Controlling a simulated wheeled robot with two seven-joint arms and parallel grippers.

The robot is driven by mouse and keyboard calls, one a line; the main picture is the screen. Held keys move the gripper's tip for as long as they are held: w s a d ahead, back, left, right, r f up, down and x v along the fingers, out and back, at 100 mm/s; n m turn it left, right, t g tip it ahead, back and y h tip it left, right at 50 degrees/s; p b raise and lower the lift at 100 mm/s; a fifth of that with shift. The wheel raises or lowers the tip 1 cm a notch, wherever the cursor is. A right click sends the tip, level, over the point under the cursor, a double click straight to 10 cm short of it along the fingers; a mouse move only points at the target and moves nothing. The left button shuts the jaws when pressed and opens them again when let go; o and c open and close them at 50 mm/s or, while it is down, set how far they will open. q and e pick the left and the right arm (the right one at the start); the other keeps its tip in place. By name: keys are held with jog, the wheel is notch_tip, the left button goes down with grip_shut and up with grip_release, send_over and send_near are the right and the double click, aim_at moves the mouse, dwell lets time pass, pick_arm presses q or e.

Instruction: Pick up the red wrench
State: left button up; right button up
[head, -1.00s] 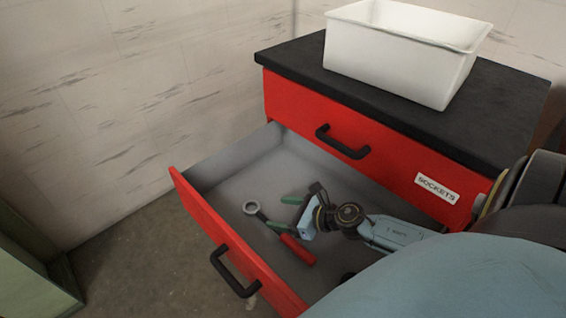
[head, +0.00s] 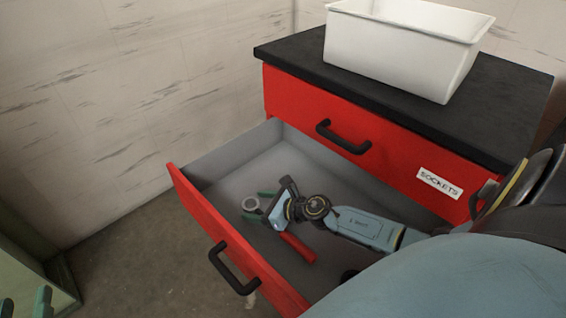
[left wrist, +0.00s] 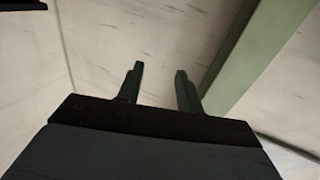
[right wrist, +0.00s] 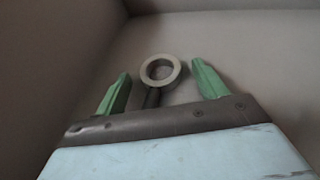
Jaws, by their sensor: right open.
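The red wrench lies in the open drawer. Its grey ring end (head: 250,204) and red handle (head: 298,247) show in the head view; my right gripper hides its middle. My right gripper (head: 262,204) is over the wrench near the ring end. In the right wrist view, the ring (right wrist: 160,70) sits between the green fingertips of the open right gripper (right wrist: 161,82), with a gap on each side. My left gripper (head: 26,306) is at the lower left corner of the head view, away from the drawer. In the left wrist view its fingers (left wrist: 160,78) are apart and empty.
The red drawer front (head: 205,225) with a black handle (head: 233,270) is pulled out from the cabinet. A closed drawer labelled SOCKETS (head: 440,183) is above it. A white bin (head: 400,55) stands on the black top. A green frame (head: 30,265) is at left.

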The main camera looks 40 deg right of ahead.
jog(key=c, duration=1.4)
jog(key=shift+o, duration=0.2)
